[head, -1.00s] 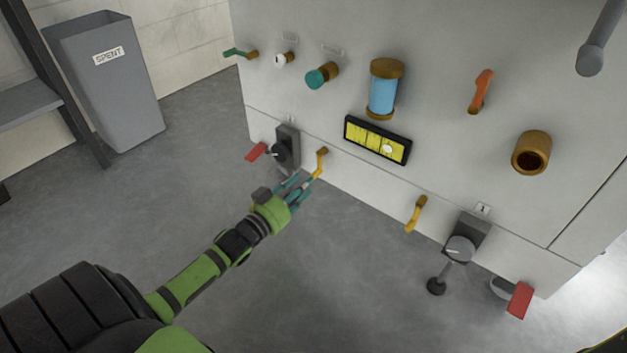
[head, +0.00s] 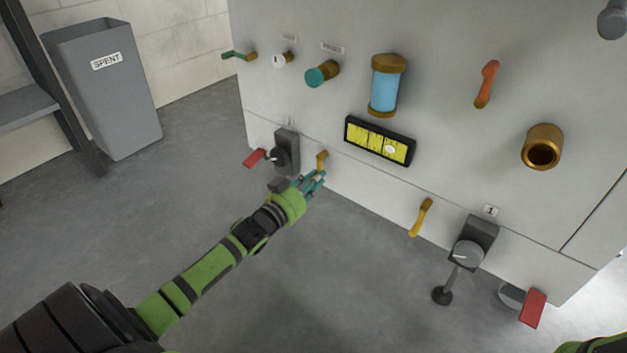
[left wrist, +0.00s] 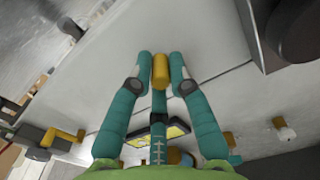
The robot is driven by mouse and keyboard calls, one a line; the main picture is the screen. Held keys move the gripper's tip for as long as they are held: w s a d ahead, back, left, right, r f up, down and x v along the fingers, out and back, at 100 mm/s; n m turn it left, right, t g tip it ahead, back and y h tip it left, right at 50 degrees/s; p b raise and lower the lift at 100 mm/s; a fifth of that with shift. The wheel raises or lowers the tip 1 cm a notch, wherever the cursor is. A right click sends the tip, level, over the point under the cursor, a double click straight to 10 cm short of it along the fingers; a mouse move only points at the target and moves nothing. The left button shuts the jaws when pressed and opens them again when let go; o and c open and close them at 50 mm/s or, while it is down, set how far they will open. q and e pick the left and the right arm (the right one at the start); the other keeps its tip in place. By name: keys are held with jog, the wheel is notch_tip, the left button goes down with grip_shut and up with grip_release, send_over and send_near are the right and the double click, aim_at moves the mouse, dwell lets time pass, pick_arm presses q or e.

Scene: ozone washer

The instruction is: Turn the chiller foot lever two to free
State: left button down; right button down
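A yellow lever (head: 322,160) sticks out low on the left part of the grey cabinet front. Its lower part is hidden behind the fingers of my left gripper (head: 314,183). In the left wrist view, the yellow lever (left wrist: 160,70) sits between the teal fingertips of my left gripper (left wrist: 161,72). The fingers are drawn in close on both sides of it and look shut on it. A second yellow lever (head: 421,217) hangs farther right, apart from me. The label above the left switch box is too small to read. My right gripper is out of view.
Left of the lever are a dark switch box (head: 286,152) and a red pedal (head: 254,158). A switch box (head: 473,242) labelled 1 and a red pedal (head: 533,307) stand at right. A grey SPENT bin (head: 115,110) stands back left. The floor in front is clear.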

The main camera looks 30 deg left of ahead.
pick_arm(q)
jog(key=shift+a+f, duration=0.1)
jog(key=shift+a, duration=0.15)
